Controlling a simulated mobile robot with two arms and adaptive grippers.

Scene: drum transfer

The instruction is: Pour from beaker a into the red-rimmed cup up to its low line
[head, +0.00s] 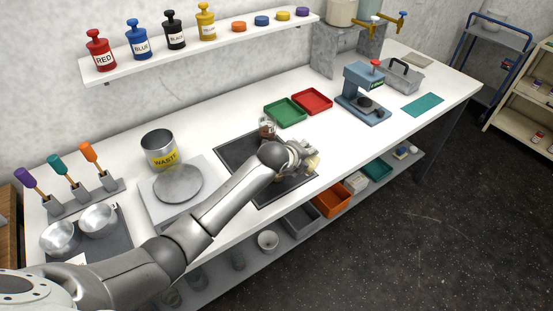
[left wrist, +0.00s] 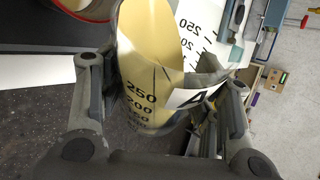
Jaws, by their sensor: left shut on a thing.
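My left gripper (left wrist: 165,95) is shut on beaker a (left wrist: 143,105), a clear beaker with black graduation marks and a white label with an A. Yellowish liquid shows in it, and it looks tilted. In the head view my left gripper (head: 304,158) is over the dark mat, with a yellowish bit of the beaker (head: 314,162) beyond its fingers. The red-rimmed cup (left wrist: 88,12) shows partly at the top left of the left wrist view, close to the beaker's mouth. Its low line and fill level are not visible. My right gripper is not in view.
A glass vessel with brownish contents (head: 267,129) stands on the dark mat (head: 236,152) just behind my wrist. A waste can (head: 158,150), a green tray (head: 285,112), a red tray (head: 312,101) and a blue press-like device (head: 362,92) stand on the white bench.

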